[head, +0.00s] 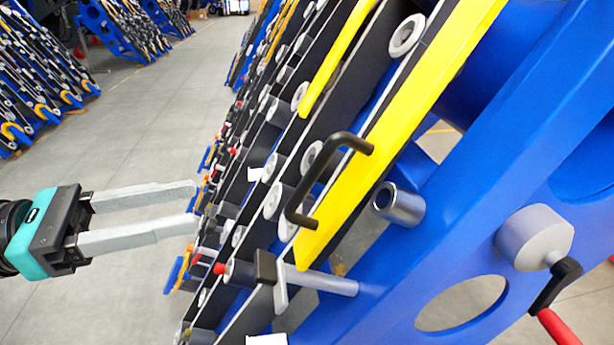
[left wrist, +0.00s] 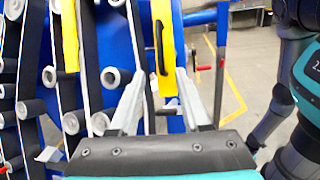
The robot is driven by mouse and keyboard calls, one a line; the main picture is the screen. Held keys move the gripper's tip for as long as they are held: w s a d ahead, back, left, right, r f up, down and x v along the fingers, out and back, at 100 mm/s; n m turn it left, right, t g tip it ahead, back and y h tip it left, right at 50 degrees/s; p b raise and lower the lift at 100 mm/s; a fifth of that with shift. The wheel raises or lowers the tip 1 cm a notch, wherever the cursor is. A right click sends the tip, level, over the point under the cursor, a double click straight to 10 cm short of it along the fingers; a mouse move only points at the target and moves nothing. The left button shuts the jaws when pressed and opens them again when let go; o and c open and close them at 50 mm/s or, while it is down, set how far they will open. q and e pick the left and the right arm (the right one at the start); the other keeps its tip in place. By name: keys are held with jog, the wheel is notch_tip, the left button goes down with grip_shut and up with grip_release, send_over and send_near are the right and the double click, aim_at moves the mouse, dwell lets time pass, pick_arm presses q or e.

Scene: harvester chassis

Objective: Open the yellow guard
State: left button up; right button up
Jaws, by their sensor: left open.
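The yellow guard (head: 408,108) is a long, slanted yellow bar on the harvester chassis, with a black handle (head: 322,181) fixed on it near its lower end. The guard also shows in the left wrist view (left wrist: 170,20), with the handle (left wrist: 161,47) ahead, between the finger directions. My left gripper (head: 196,204) is open and empty, to the left of the handle and apart from it. Its fingers point right toward the chassis. It also shows in the left wrist view (left wrist: 162,85). My right gripper is not in view.
The blue chassis frame (head: 480,175) carries dark belts and several grey rollers beside the guard. A crank with a red grip (head: 556,325) stands at the lower right. Grey floor (head: 140,130) is open on the left; more chassis units (head: 40,75) stand at the far left.

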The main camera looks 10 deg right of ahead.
aim_at(301, 184)
pick_arm(q)
jog(key=d+p, duration=0.1)
jog(key=d, duration=0.3)
jog(key=w+d+p, duration=0.1)
jog(key=d, duration=0.3)
jog(key=w+d+p, duration=0.1)
jog(key=d, duration=0.3)
jog(key=shift+w+d+r+p, duration=0.1)
jog(key=shift+d+r+p, duration=0.05)
jog(key=shift+d+p, duration=0.2)
jog(key=shift+w+d, duration=0.1)
jog(key=shift+d, duration=0.6)
grip_shut()
